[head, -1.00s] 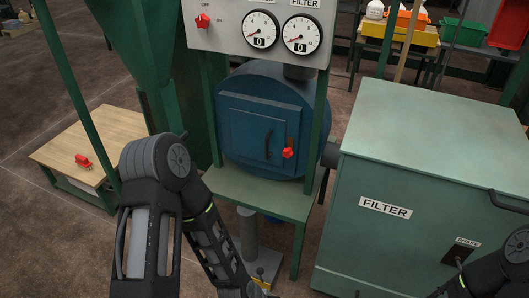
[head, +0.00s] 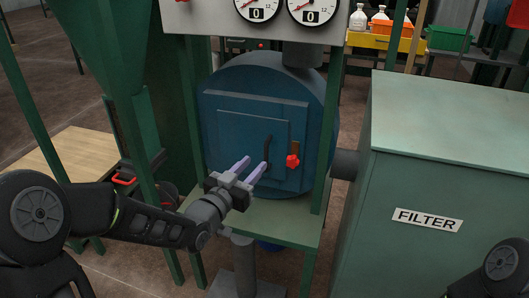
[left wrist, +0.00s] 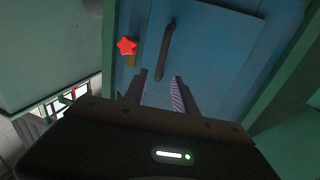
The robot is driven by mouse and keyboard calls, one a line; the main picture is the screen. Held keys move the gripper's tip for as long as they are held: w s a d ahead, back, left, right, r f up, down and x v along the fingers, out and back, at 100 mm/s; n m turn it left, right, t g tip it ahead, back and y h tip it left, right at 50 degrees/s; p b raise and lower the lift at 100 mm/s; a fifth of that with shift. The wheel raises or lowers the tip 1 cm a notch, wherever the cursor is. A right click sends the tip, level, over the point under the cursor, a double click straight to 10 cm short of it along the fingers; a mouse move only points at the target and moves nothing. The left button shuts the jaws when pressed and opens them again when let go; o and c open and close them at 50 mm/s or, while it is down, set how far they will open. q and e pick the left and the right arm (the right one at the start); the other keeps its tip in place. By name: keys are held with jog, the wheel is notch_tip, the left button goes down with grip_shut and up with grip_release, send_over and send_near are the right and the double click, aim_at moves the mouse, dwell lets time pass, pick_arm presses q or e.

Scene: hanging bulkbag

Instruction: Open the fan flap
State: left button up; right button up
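The fan flap (head: 238,140) is a square blue door on the front of a round blue housing. It appears closed. It has a dark upright bar handle (head: 267,153) and a red star-shaped knob (head: 292,161) to the right of the handle. My left gripper (head: 250,170) is open in front of the flap, its two purple fingers pointing at the lower part of the handle. In the left wrist view the handle (left wrist: 165,48) lies ahead of the open fingers, which look empty. The red knob (left wrist: 127,46) is left of it there. My right gripper is out of view.
A green filter cabinet (head: 440,170) stands at the right. Green frame posts (head: 325,130) flank the blue housing, above a green shelf (head: 285,222). A wooden table (head: 75,155) is at the left, and gauges (head: 312,10) are above.

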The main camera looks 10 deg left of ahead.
aim_at(265, 153)
pick_arm(q)
jog(key=shift+w, duration=0.1)
jog(key=x, duration=0.7)
jog(key=shift+w+d+b, duration=0.15)
jog(key=shift+w+b, duration=0.15)
jog(key=shift+c, duration=0.5)
grip_shut()
dwell(0.7)
